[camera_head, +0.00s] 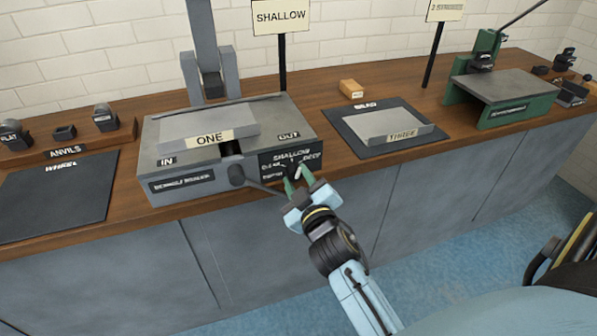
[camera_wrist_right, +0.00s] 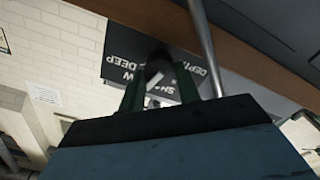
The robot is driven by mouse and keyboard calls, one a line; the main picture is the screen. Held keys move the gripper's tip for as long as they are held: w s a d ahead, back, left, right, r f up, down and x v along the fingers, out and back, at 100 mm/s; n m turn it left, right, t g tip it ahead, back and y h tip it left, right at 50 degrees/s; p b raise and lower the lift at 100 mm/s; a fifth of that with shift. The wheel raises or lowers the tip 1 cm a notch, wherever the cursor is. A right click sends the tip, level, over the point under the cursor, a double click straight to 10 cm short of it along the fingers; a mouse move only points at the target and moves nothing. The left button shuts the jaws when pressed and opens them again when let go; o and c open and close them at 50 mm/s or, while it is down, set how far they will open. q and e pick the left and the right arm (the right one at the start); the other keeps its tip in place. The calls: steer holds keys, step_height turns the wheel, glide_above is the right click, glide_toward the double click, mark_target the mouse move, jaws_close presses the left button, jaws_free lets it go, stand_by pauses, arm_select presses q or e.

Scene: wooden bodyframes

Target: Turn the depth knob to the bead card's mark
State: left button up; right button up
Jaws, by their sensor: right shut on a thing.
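The bead roller (camera_head: 185,182) is a grey box machine on the bench, with a sheet marked ONE (camera_head: 205,124) on top. Its black depth plate (camera_head: 275,160) at the front right reads SHALLOW and DEEP; the plate also shows upside down in the right wrist view (camera_wrist_right: 125,55). My right gripper (camera_head: 298,180) is at this plate, its green fingers shut on the depth knob, which they largely hide. A pale pointer (camera_wrist_right: 155,80) shows between the fingers in the right wrist view. A SHALLOW sign (camera_head: 281,16) stands on a post behind the machine. My left gripper is out of view.
A lever with a dark round end (camera_head: 237,175) sticks out just left of my right gripper. A dark BEAD mat (camera_head: 350,137) holds a sheet marked THREE (camera_head: 390,127). A green machine (camera_head: 500,105) stands right; a WHEEL mat (camera_head: 50,205) and anvils (camera_head: 105,118) lie left.

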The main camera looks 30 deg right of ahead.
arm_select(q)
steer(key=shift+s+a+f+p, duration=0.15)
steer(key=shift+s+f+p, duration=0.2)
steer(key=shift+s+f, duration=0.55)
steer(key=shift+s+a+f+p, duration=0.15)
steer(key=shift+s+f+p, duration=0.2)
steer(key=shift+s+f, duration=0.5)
arm_select(e)
steer(key=shift+n, duration=1.8)
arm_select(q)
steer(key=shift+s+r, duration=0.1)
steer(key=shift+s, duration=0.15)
arm_select(e)
steer(key=o, duration=1)
